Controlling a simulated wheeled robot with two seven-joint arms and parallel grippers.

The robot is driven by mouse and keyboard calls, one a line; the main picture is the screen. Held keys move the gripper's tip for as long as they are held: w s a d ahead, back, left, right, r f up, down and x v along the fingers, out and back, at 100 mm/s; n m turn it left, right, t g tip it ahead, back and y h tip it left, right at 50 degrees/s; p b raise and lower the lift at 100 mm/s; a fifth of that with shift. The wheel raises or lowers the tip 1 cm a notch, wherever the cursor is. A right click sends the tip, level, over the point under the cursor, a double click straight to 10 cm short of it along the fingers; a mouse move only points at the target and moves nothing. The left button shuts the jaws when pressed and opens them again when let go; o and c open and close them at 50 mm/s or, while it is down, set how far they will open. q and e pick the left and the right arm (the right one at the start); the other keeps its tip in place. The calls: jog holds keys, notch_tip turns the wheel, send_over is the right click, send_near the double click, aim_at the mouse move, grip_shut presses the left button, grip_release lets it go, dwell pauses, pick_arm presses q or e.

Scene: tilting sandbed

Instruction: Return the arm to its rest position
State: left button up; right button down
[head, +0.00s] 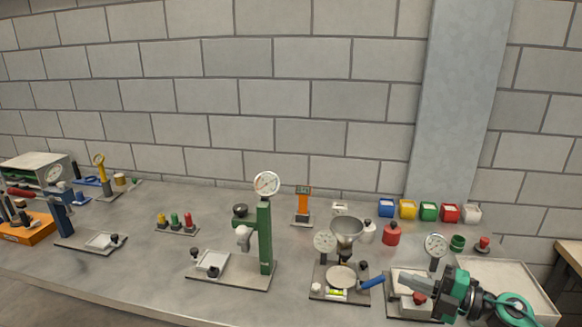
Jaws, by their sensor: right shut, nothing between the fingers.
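My right gripper (418,290) comes in from the lower right, with a green and black body and grey fingers pointing left. It is shut and empty. It is in front of a light tray device with a dial gauge (436,245) and partly hides it. I cannot tell whether it touches that device. Just left stands a dark-based device (340,295) with a dial, a metal funnel (347,230), a round pale disc, a yellow-green level and a blue handle (373,282). My left gripper is not in view.
A green column stand with a dial (265,235) is left of centre. Several coloured bins (428,211) line the back right. A red weight (391,234) stands before them. A pale shallow tray (505,275) lies far right. The bench's middle-left is mostly free; a block wall is behind.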

jog(key=s+f+m+t+h, duration=0.1)
jog(key=s+f+m+h, duration=0.4)
jog(key=f+m+h, duration=0.55)
jog(key=s+f+m+t+h, duration=0.1)
jog(key=s+f+m+h, duration=0.5)
jog(key=m, duration=0.8)
jog(key=s+a+f+g+y, duration=0.1)
jog(key=s+a+f+g, duration=0.3)
jog(key=s, duration=0.4)
jog(key=s+a+f+g+y, duration=0.15)
jog(key=s+a+g, duration=0.3)
jog(key=s, duration=0.45)
notch_tip(320, 180, down, 32)
jog(key=g, duration=0.2)
jog(key=s+d+f, duration=0.2)
jog(key=s+f, duration=0.7)
jog(key=s, duration=0.1)
jog(key=s+d+f+g, duration=0.1)
jog(key=s+d+f, duration=0.1)
jog(key=s+f, duration=0.7)
jog(key=shift+s+d+f+h, duration=0.15)
jog(key=shift+s+f+h, duration=0.2)
jog(key=shift+f, duration=0.3)
